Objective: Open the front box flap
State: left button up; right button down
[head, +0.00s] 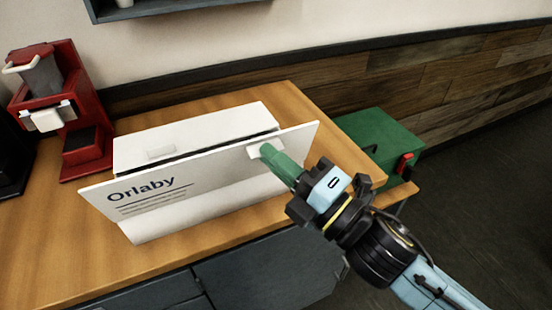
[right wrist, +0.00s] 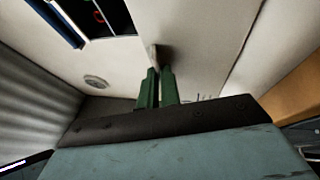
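The white box marked "Orlaby" (head: 205,203) stands on the wooden counter. Its front flap (head: 140,188) is a wide panel with the lettering, tilted up, and a dark gap shows between its upper edge and the white panel behind (head: 195,137). A small white tab (head: 255,152) is at the flap's right part. My right gripper (head: 266,150) has its green fingers at this tab. In the right wrist view the fingers (right wrist: 158,72) are close together with the small tab (right wrist: 154,54) at their tips; they look shut on it. My left gripper is not in view.
A red coffee machine (head: 62,110) stands at the left of the counter (head: 60,270). A green box with a red part (head: 375,135) is beyond the counter's right end. A shelf (head: 160,8) hangs on the wall above. The counter in front of the box is clear.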

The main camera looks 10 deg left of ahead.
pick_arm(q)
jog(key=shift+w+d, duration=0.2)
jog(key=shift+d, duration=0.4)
pick_arm(e)
jog(key=c, duration=1.6)
grip_release()
